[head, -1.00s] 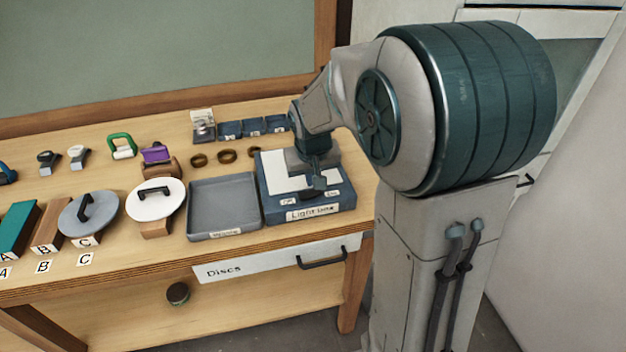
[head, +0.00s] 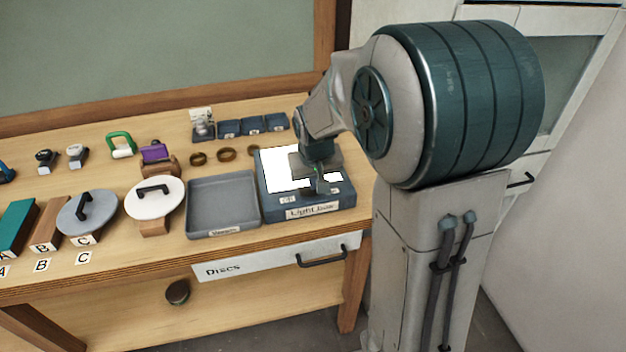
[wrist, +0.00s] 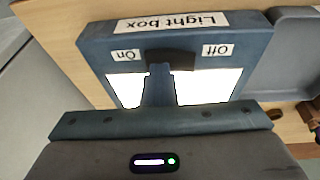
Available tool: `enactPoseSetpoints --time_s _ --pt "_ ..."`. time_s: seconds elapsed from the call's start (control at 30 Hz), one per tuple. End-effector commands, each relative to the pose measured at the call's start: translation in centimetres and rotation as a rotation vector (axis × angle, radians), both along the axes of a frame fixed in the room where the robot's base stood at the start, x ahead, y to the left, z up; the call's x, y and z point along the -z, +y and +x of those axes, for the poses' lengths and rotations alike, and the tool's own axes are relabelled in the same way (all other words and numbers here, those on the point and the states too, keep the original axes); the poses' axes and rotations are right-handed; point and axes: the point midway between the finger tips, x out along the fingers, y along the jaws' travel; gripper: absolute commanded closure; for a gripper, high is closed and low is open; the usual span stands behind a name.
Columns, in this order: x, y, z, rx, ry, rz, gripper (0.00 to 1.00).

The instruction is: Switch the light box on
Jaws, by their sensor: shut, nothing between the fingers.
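The light box (head: 344,202) is a blue box with a label on its front, at the right end of the bench. Its top panel (head: 280,165) shines bright white, and it is bright in the wrist view (wrist: 205,87) too. A dark switch (wrist: 180,58) sits between the "On" label (wrist: 126,55) and the "Off" label (wrist: 217,50). My gripper (head: 318,190) is shut and empty over the box. In the wrist view its fingers (wrist: 159,72) are at the switch, nearer the "On" side. I cannot tell whether they touch it.
A grey tray (head: 222,232) stands just left of the light box. Rings (head: 227,155) and small blue bins (head: 252,124) lie behind it. A "Discs" drawer with a handle (head: 326,259) is below the bench edge.

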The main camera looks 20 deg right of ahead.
Motion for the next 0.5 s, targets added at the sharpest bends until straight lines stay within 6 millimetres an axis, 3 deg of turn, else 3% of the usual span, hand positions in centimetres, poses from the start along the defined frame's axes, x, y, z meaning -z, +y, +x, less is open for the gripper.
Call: enactPoseSetpoints --time_s 0.5 --pt "0.1 1.8 -0.1 -0.004 0.006 0.001 1.00"
